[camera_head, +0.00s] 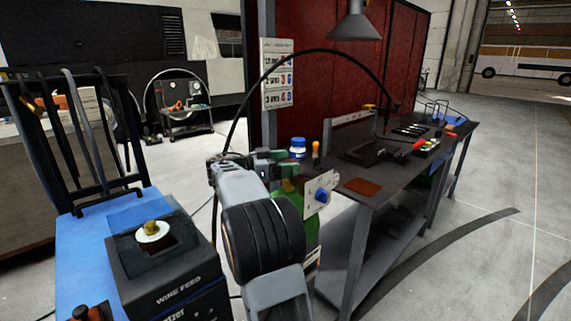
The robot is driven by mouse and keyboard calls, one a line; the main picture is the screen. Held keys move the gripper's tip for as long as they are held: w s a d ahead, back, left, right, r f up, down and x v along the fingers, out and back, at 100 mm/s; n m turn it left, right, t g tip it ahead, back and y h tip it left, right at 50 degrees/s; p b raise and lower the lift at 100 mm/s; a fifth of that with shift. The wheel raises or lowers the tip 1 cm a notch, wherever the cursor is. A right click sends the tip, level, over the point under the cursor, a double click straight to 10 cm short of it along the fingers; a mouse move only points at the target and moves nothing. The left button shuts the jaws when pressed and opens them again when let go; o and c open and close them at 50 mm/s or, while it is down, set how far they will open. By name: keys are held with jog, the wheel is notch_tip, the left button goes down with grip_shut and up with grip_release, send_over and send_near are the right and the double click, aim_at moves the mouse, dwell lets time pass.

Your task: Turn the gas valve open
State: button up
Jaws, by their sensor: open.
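A blue valve knob (322,196) sits on a pale plate (313,186) in front of the bench, in the middle of the head view. A green gas cylinder (304,212) shows behind and below the plate, partly hidden by my arm. A small brass-coloured fitting (289,185) shows left of the plate. My gripper (278,168), dark with green parts, is above and left of the knob and appears apart from it. It is open, and I see nothing held in it. The fingertips are small and partly merge with the things behind.
A dark workbench (362,187) with tools stands at right. A blue-capped bottle (298,147) and an orange-topped item (316,152) stand near the gripper. A wire feed machine (165,262) is at lower left. A black cable arches overhead. The floor at far right is clear.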

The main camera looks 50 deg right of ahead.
jog(key=c, duration=0.9)
jog(key=shift+f+t+b, duration=0.15)
jog(key=shift+t+b, duration=0.15)
jog(key=shift+b, duration=0.2)
jog(key=b, duration=0.1)
jog(key=n+t+b, duration=0.1)
jog(key=shift+s+f+h+b, duration=0.1)
jog(key=shift+f+h+b, duration=0.2)
jog(key=shift+h, duration=0.1)
jog(key=n+t+h+b, duration=0.1)
jog(key=t+b, duration=0.1)
jog(key=b, duration=0.1)
jog(key=shift+s+n, duration=0.1)
jog(key=shift+n, duration=0.2)
jog(key=n+t+b, duration=0.3)
jog(key=t+b, duration=0.1)
jog(key=b, duration=0.2)
jog(key=shift+s+t+h, duration=0.1)
jog(key=shift+t+h, duration=0.2)
jog(key=shift+t, duration=0.1)
jog(key=n+t+b, duration=0.2)
jog(key=t+b, duration=0.1)
jog(key=shift+r, duration=0.3)
jog(key=shift+r+t+b, duration=0.1)
jog(key=shift+t+b, duration=0.2)
jog(key=shift+t, duration=0.1)
